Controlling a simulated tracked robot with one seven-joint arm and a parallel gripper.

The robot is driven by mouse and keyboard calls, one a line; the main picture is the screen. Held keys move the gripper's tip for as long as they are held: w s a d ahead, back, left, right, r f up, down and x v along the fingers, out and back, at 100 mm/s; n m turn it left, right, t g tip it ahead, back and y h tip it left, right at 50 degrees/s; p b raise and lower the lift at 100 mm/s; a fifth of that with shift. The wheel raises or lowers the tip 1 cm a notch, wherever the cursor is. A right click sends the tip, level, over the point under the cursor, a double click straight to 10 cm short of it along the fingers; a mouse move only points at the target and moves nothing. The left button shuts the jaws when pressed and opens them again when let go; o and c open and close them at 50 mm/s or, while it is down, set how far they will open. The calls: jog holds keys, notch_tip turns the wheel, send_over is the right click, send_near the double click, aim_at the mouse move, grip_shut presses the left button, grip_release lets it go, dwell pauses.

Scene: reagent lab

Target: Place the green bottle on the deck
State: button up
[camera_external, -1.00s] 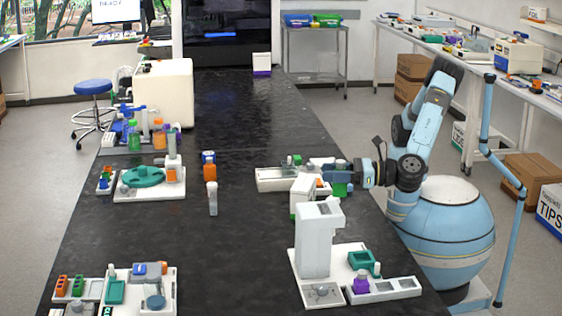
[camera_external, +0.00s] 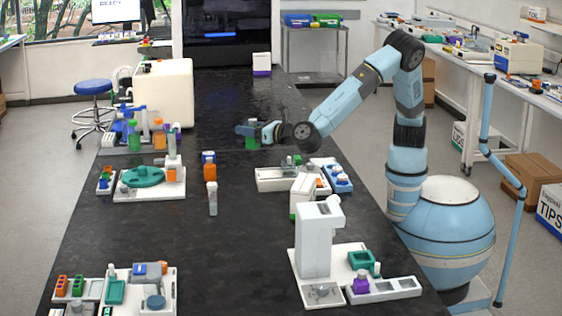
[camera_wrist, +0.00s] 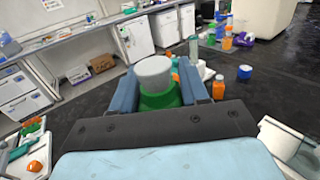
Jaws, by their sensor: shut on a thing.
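My gripper (camera_external: 246,133) is shut on a green bottle (camera_external: 252,142) and holds it over the far middle part of the black bench. In the wrist view the bottle's pale grey cap (camera_wrist: 154,72) and green shoulder (camera_wrist: 162,99) show between the two blue fingers; its lower body is hidden. Several white equipment plates lie on the bench, and I cannot tell which one is the deck. One plate with a teal round disc (camera_external: 143,177) is at left. Another green bottle (camera_external: 134,138) stands at the far left.
An orange bottle (camera_external: 210,172) with a blue cap and a clear vial (camera_external: 212,205) stand mid-bench. A white tray (camera_external: 268,182) lies at right, and a tall grey-white device (camera_external: 314,245) stands at front right. The bench is clear towards the back.

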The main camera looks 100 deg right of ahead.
jog(key=d+f+m+g+h, duration=0.1)
jog(key=d+m+g+h, duration=0.1)
jog(key=d, duration=1.6)
notch_tip(320, 180, down, 10)
jog(key=f, duration=0.1)
jog(key=w+f, duration=0.3)
jog(key=w, duration=0.1)
jog(key=w+a+f, duration=0.1)
jog(key=w+f, duration=0.2)
jog(key=w, duration=0.2)
jog(key=w+a+f, duration=0.1)
jog(key=w+f, duration=0.2)
jog(key=w, duration=0.1)
jog(key=shift+w+a+f, duration=0.1)
jog(key=shift+w+f, duration=0.2)
jog(key=shift+w, duration=0.1)
jog(key=shift+f, duration=1.55)
jog(key=o, duration=1.1)
jog(key=shift+o, duration=0.2)
